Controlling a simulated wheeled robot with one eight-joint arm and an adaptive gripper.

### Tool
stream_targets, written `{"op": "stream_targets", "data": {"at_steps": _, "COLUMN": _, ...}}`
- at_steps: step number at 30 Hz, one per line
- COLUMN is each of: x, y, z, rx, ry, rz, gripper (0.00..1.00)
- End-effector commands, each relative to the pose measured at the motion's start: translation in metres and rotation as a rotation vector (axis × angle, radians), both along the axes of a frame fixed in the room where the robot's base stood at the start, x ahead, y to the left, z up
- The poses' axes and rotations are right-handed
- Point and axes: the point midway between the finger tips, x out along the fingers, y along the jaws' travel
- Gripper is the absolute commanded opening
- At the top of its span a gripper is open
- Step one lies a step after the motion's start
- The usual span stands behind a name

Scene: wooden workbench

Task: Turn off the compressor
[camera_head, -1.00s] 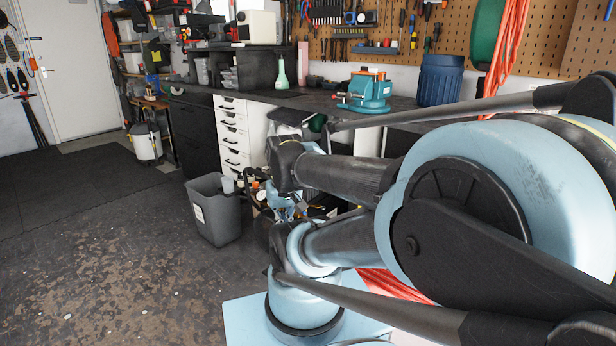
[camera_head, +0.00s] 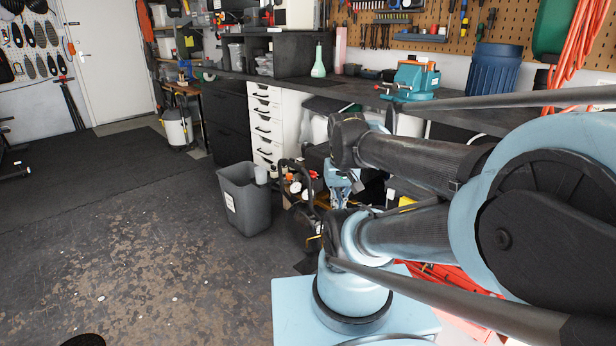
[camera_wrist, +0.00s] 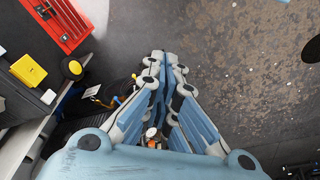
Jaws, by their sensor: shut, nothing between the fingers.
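The compressor (camera_head: 302,222) stands on the floor at the front of the bench, right of the grey bin in the head view. It has a black body, a curved black handle, round gauges and a red part on top. My gripper (camera_head: 342,178) is just right of its top, pointing down, and hides part of it. In the wrist view my gripper (camera_wrist: 163,55) has its blue fingers together and empty. A small gauge and orange parts of the compressor (camera_wrist: 151,133) show between the finger bases. I cannot tell whether the gripper touches it; the switch is not clear.
A grey bin (camera_head: 244,199) stands close to the compressor's left. White drawers (camera_head: 266,128) and the dark bench (camera_head: 340,92) are behind, with a teal vise (camera_head: 412,80) on top. A red tool tray (camera_wrist: 62,22) lies upper left in the wrist view. Floor at left is open.

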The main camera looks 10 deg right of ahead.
Motion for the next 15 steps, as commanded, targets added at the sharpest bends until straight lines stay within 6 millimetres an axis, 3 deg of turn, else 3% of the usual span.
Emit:
{"op": "stream_targets", "data": {"at_steps": 6, "x": 0.048, "y": -0.008, "z": 0.031, "rx": -0.012, "ry": -0.002, "rz": -0.102, "gripper": 0.0}}
{"op": "stream_targets", "data": {"at_steps": 15, "x": 0.124, "y": -0.01, "z": 0.059, "rx": -0.03, "ry": -0.011, "rz": -0.242, "gripper": 0.0}}
